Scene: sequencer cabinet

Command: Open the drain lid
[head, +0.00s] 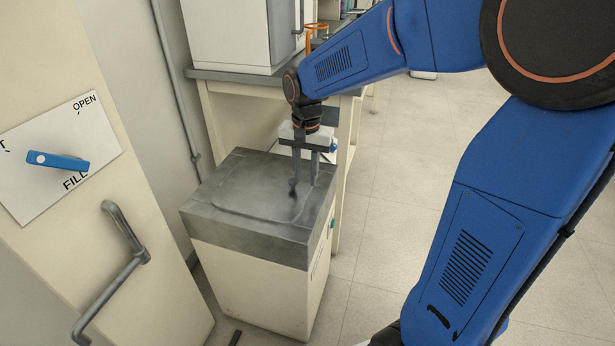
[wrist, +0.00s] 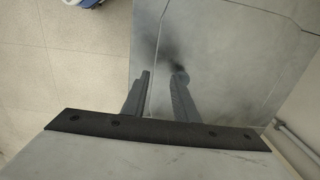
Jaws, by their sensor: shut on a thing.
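The drain lid (head: 250,188) is a grey panel with cut corners. It lies flat in the dark grey top of a low cream cabinet (head: 255,282). In the wrist view the lid (wrist: 235,45) fills the upper right, and its seam runs down between my fingers. My gripper (head: 303,187) points down at the right side of the lid. It also shows in the wrist view (wrist: 161,82). Its fingers are close together and shut on the lid at this edge. The exact part gripped is hidden between the fingertips, where the surface is dark and blurred.
On the left, a cream panel has a blue lever (head: 60,161) between OPEN and FILL marks, and a grey bent handle (head: 118,262). A bench with a white machine (head: 232,35) stands behind the cabinet. The tiled floor (head: 395,215) to the right looks clear.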

